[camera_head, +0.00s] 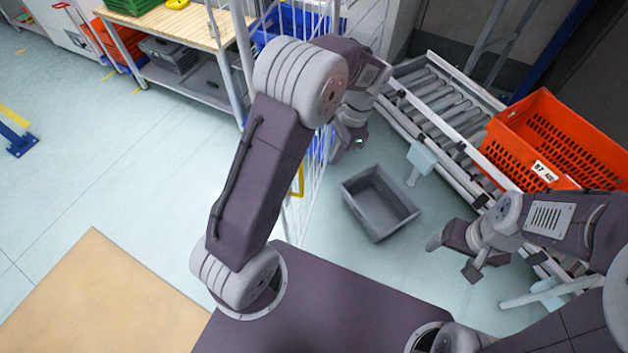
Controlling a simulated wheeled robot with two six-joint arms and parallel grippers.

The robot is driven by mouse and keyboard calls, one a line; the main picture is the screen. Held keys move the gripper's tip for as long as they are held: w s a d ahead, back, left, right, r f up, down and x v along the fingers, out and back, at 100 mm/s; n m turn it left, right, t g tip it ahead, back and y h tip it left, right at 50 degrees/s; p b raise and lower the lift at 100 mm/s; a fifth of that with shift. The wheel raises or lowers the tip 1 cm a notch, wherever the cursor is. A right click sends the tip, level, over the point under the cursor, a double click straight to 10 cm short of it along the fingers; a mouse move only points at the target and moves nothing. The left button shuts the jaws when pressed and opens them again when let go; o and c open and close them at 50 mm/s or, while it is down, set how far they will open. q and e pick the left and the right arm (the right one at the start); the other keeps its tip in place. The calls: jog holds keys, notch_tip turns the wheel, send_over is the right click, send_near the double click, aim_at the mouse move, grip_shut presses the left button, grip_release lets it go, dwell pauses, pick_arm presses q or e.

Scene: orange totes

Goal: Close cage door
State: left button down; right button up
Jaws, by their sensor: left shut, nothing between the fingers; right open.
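The cage (239,40) is a white wire-mesh frame behind my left arm. A mesh panel, which looks like its door (312,190), hangs edge-on to the right of my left forearm, with a yellow part (300,178) on it. My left arm hides much of the cage, so I cannot tell how far the door stands open. My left gripper (347,146) is shut and empty, just right of the panel's upper part; I cannot tell if they touch. My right gripper (453,254) is open and empty, low at the right, apart from the cage.
A grey tote (372,222) sits on the floor between my grippers. A roller conveyor (440,105) with an orange tote (555,130) stands at the right. A wooden-topped workbench (170,22) is at the back left.

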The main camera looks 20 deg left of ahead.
pick_arm(q)
jog(key=s+a+f, duration=0.2)
jog(key=f, duration=0.2)
jog(key=s+a+f+p, duration=0.1)
jog(key=s+a+f, duration=0.1)
jog(key=f, duration=0.3)
jog(key=shift+s+a+f+p, duration=0.25)
jog(key=shift+a+f+p, duration=0.05)
jog(key=shift+a, duration=0.1)
